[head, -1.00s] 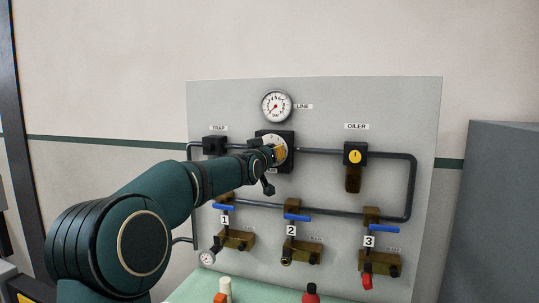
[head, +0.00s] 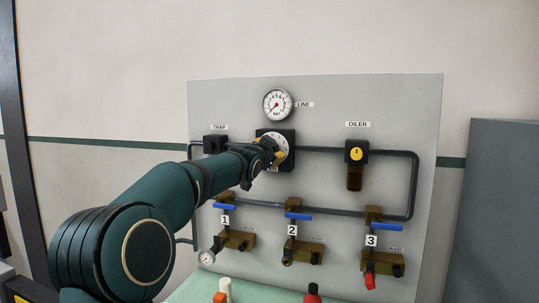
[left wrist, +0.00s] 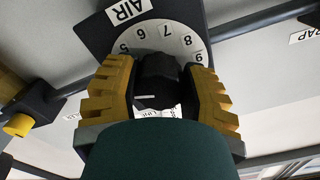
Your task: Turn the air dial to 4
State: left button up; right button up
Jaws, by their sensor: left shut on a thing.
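The air dial shows in the head view as a white round face (head: 263,136) on a black square block, partly hidden behind my left gripper (head: 274,154). In the left wrist view the face (left wrist: 183,41) appears upside down, with 5 to 9 visible below the AIR label (left wrist: 129,9). Its black knob (left wrist: 158,72) sits between the yellow fingers of my left gripper (left wrist: 161,88), which is shut on it. A white mark on the knob lies toward the left in this view. The number it points at cannot be told. My right gripper is not in view.
The round LINE gauge (head: 277,105) is above the dial. The TRAP block (head: 215,145) is left, the OILER (head: 357,153) right, with dark pipes between. Several blue-handled valves (head: 298,216) sit below. A grey cabinet (head: 506,210) stands at the right.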

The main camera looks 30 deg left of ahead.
pick_arm(q)
jog(key=shift+r+m, duration=0.1)
jog(key=shift+m, duration=1.1)
jog(key=o, duration=1.2)
jog(key=shift+s, duration=0.1)
jog(key=shift+s+d, duration=0.25)
jog(key=shift+s, duration=0.15)
jog(key=shift+v, duration=3.15)
jog(key=shift+s+a, duration=0.1)
